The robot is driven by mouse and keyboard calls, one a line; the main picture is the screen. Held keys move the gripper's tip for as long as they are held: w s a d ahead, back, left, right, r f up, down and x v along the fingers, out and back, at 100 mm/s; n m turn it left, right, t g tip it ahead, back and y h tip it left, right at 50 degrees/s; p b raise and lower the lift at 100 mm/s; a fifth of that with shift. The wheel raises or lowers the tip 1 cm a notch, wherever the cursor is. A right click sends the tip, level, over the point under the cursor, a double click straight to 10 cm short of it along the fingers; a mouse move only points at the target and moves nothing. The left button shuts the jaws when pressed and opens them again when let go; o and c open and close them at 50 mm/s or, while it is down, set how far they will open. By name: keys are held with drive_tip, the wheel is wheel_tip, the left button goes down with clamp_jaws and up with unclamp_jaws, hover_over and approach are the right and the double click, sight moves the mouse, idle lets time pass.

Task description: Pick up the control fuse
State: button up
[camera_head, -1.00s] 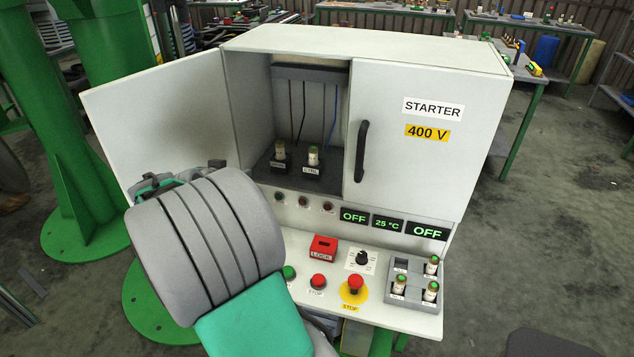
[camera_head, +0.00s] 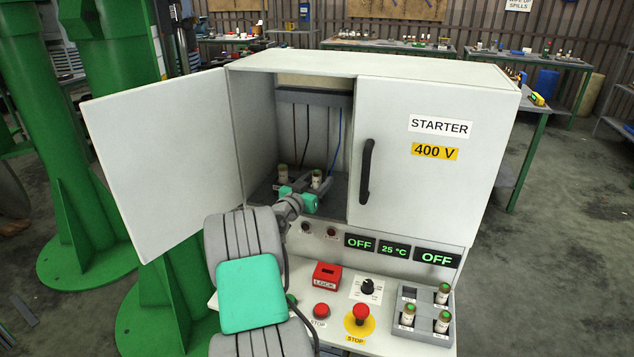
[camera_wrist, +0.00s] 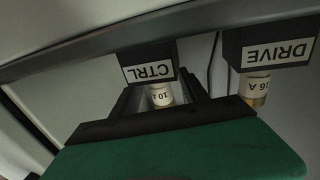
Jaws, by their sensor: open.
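The control fuse (camera_head: 316,179) is a pale cylinder standing in the right-hand CTRL holder (camera_wrist: 148,64) inside the open cabinet bay. In the wrist view, which looks upside down, the control fuse (camera_wrist: 161,95) reads 10 A. My gripper (camera_head: 308,196) is inside the bay, directly in front of the holders. It is open, with its dark fingers reaching to either side of the control fuse. I cannot tell whether they touch it. The lower front of the holders is partly hidden by my gripper in the head view.
The drive fuse (camera_wrist: 255,90), marked 16 A, stands in the DRIVE holder (camera_wrist: 275,50) close beside. The open left door (camera_head: 165,160) and closed right door (camera_head: 430,170) flank the bay. A grey fuse tray (camera_head: 411,294) with several fuses sits on the front ledge.

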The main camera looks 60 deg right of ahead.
drive_tip(key=shift+c, duration=0.5)
clamp_jaws()
